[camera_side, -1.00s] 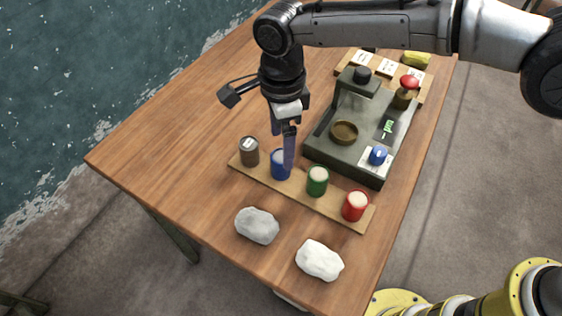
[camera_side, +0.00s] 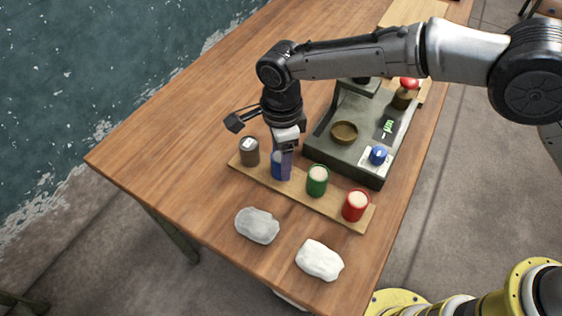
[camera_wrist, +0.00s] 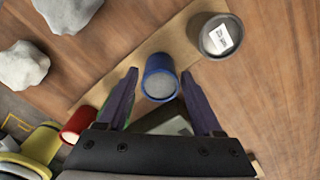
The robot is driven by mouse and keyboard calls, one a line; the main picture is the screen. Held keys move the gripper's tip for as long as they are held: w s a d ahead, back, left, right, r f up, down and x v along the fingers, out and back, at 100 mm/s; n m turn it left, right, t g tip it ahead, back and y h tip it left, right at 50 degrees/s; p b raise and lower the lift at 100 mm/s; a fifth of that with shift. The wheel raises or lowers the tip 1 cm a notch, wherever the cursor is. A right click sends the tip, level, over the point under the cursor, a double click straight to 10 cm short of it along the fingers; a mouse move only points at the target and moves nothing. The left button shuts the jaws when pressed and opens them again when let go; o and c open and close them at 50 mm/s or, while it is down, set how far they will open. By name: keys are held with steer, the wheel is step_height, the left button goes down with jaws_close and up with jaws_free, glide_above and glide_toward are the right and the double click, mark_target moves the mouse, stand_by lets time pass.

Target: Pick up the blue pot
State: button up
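The blue pot (camera_side: 275,166) stands on the wooden strip, between the grey-brown pot (camera_side: 249,151) and the green pot (camera_side: 317,181). In the side view my gripper (camera_side: 284,172) is down at the blue pot, and a finger hides part of it. In the wrist view the blue pot (camera_wrist: 160,78) shows its pale top between my two spread fingers (camera_wrist: 160,74). There is a visible gap on each side there, so the gripper is open.
The red pot (camera_side: 355,206) stands at the strip's right end (camera_side: 335,213). A grey stone (camera_side: 257,226) and a white stone (camera_side: 319,260) lie in front. A dark green machine (camera_side: 338,158) with a brass dish stands close behind. The table's left side is clear.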

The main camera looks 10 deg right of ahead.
jaws_close()
steer(key=shift+r, duration=0.15)
